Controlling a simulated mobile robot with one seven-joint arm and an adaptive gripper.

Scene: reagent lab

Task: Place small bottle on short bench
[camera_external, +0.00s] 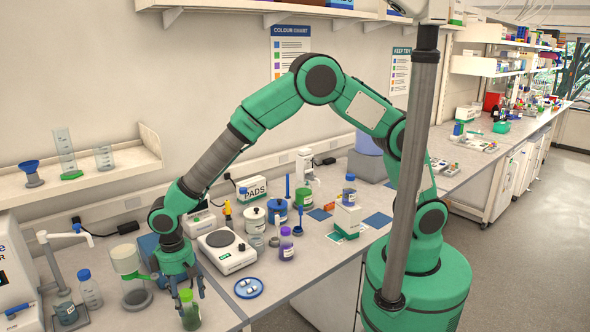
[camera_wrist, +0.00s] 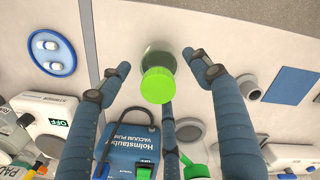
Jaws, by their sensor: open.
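A small bottle with a bright green cap (camera_external: 190,311) stands upright near the front edge of the bench (camera_external: 225,310) at lower left. In the wrist view its green cap (camera_wrist: 158,86) is in the middle, with the clear body partly hidden behind it. My gripper (camera_external: 187,287) is open just above and around the cap. In the wrist view the blue-grey fingers of my gripper (camera_wrist: 156,72) spread on either side of the cap, with gaps visible beside it. I cannot tell which bench surface is the short bench.
A hotplate (camera_external: 228,252), a blue dish (camera_external: 248,288) and a purple-capped bottle (camera_external: 286,244) stand to the right. A blue-capped bottle (camera_external: 90,290) stands left. A blue vacuum pump (camera_wrist: 128,150) is close to my fingers. Another bench (camera_external: 500,170) lies at the back right.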

